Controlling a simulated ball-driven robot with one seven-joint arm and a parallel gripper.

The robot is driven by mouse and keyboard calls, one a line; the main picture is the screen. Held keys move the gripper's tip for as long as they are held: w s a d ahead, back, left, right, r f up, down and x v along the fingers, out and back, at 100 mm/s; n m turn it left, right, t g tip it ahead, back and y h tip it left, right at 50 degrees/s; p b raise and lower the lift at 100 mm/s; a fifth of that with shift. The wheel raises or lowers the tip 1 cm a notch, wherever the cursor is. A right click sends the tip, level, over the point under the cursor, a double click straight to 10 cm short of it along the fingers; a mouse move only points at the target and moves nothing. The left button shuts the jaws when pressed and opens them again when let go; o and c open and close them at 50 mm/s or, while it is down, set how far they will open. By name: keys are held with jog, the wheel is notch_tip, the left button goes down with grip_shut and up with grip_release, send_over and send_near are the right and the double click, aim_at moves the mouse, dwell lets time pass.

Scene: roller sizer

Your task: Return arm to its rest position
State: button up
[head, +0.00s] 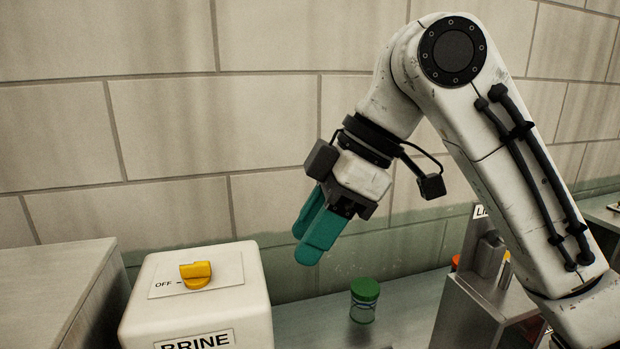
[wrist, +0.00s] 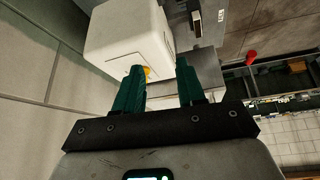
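My gripper (head: 312,240) has teal fingers and hangs in the air in the head view, pointing down and left. It is above the counter, to the right of the white BRINE box and higher than it. In the wrist view my gripper (wrist: 161,85) shows its two fingers spread apart with nothing between them, so it is open and empty. My white arm reaches in from the right, bent at the elbow, with the wall behind it.
The white BRINE box (head: 160,310) carries a yellow knob (head: 196,275) beside the word OFF. A green-lidded jar (head: 364,300) stands on the metal counter (head: 300,325). A metal fixture (head: 478,310) stands right of the jar. A grey cabinet (head: 45,290) is at left.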

jog(key=w+d+f+m+t+y, duration=0.1)
jog(key=w+f+m+t+y, duration=0.15)
jog(key=f, duration=0.45)
jog(key=w+f+m+t+y, duration=0.1)
jog(key=f+m, duration=0.3)
jog(key=f, duration=0.3)
jog(key=s+d+f+m+t+h, duration=0.25)
jog(key=d+f+m, duration=0.4)
jog(key=f, duration=0.65)
jog(key=s+d+f+m+h, duration=0.65)
jog(key=s+d+f, duration=0.85)
jog(key=s+d, duration=0.3)
jog(key=s+f+g+b, duration=0.1)
jog(key=s+f+g, duration=0.1)
jog(key=s+f, duration=0.2)
jog(key=s+d+f+g+b, duration=0.1)
jog(key=s+f+g, duration=0.1)
jog(key=s, duration=0.6)
jog(key=shift+d+f+m+g+h, duration=0.25)
jog(key=shift+f+m+g+h, duration=0.1)
jog(key=shift+f, duration=0.55)
